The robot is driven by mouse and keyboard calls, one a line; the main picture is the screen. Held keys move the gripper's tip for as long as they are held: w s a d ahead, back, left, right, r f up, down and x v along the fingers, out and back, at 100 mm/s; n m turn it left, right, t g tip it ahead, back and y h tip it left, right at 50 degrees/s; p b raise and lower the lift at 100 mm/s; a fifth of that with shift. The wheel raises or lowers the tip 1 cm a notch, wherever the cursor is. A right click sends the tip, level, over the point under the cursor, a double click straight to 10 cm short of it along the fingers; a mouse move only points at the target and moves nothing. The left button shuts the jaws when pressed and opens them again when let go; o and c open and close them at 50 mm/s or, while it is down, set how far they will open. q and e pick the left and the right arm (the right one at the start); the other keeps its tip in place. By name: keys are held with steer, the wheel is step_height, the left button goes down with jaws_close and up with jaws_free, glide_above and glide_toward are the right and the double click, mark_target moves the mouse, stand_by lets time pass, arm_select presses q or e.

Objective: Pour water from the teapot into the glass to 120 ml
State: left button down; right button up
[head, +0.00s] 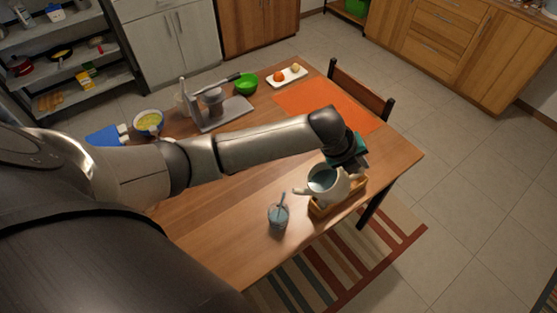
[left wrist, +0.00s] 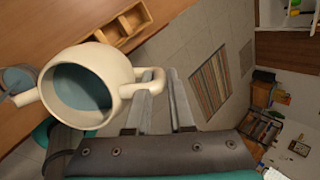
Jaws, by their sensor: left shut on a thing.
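The white teapot (head: 341,190) is near the front right of the table, over a small wooden tray, its open top showing blue-grey water. Its spout points left toward the glass. My left gripper (head: 347,160) is shut on its handle, which shows beside the fingers in the left wrist view, where the teapot (left wrist: 112,75) looks large. I cannot tell whether the teapot touches the tray. The glass (head: 278,216) stands on the table left of the teapot with a thin stick-like thing in it; it also shows at the left wrist view's edge (left wrist: 18,80). Its level is unclear. My right gripper is out of view.
The wooden tray (head: 318,211) has compartments, seen in the left wrist view (left wrist: 112,33). An orange mat (head: 325,105), a white dish (head: 287,82), a green bowl (head: 246,84) and a grey stand (head: 232,112) lie farther back. The table (head: 235,245) is clear around the glass.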

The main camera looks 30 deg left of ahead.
arm_select(q)
steer(key=shift+s+a+r, duration=0.15)
steer(key=shift+a, duration=0.1)
stand_by(0.8)
steer(key=shift+g+y, duration=0.8)
steer(key=shift+y, duration=0.1)
steer(key=w+d, duration=0.1)
steer(key=w+d+f, duration=0.1)
steer(key=d, duration=0.1)
steer(key=shift+w+f, duration=0.2)
steer(key=shift+w, duration=0.05)
steer(key=shift+w+d+f+m+g+y+b, duration=0.3)
steer(key=shift+w+d+f+g+y+b, duration=1.3)
steer(key=shift+b, duration=3.05)
